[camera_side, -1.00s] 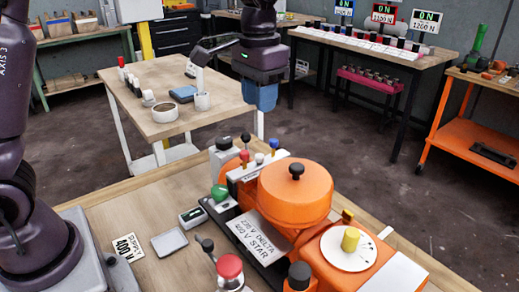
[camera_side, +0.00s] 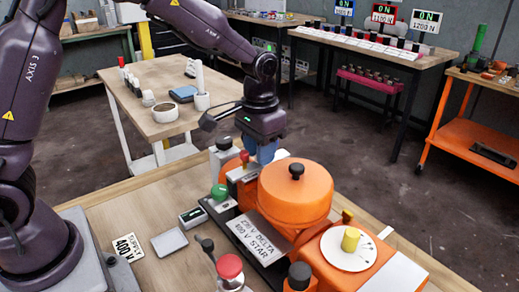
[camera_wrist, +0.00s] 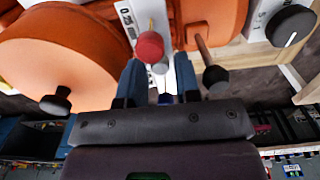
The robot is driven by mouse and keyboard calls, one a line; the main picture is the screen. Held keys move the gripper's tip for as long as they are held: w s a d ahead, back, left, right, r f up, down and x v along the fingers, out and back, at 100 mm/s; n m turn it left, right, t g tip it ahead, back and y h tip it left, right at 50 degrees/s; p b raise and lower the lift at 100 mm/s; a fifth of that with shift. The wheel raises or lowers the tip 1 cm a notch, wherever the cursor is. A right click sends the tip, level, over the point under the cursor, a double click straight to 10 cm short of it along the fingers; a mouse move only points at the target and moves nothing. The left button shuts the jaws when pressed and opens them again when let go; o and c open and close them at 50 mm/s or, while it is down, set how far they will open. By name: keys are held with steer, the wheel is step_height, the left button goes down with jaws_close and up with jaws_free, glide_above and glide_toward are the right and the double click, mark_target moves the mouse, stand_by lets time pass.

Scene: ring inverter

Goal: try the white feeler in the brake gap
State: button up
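The orange motor (camera_side: 296,200) stands on the bench with a dark knob on top. At its back left is a small white feeler holder (camera_side: 240,172). A red-knobbed feeler (camera_side: 244,156) stands there and shows in the wrist view (camera_wrist: 149,46). I see no feeler clearly gripped. The brake gap cannot be made out.
A lever with a dark knob (camera_wrist: 215,78) stands close to the right finger in the wrist view. A green knob (camera_side: 219,192), a red button (camera_side: 229,267) and a yellow knob (camera_side: 350,239) stand around the motor. The left bench has free room around a grey tray (camera_side: 169,242).

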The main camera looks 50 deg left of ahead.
steer(key=shift+f, duration=0.1)
jaws_close()
steer(key=shift+r, duration=1.45)
jaws_free()
step_height(320, 180, up, 13)
